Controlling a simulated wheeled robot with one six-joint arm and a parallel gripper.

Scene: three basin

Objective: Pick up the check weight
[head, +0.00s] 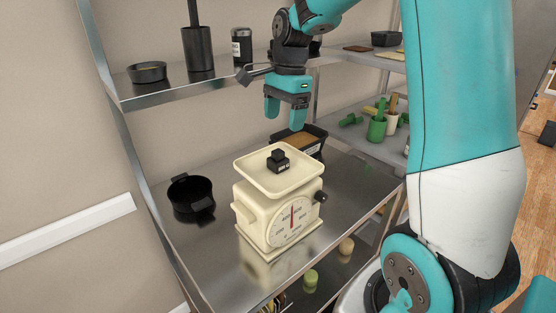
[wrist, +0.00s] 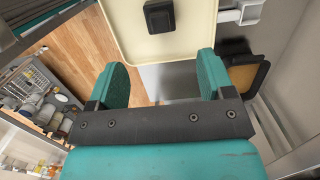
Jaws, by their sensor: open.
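The check weight (head: 278,161) is a small black block with a knob on top. It stands on the cream tray (head: 256,180) of a kitchen scale (head: 285,220). In the wrist view the weight (wrist: 159,16) shows from above on the scale tray (wrist: 188,42), near the top edge of the picture. My gripper (head: 285,118) has teal fingers and is open and empty. It hangs above the scale, higher than the weight and apart from it. In the wrist view my gripper's fingertips (wrist: 163,68) are spread, with the weight ahead of them.
A black pan (head: 191,196) stands left of the scale on the metal shelf. A dark box with brown contents (head: 300,141) stands close behind it. The upper shelf (head: 150,98) holds a bowl, a tall dark pot and a jar.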

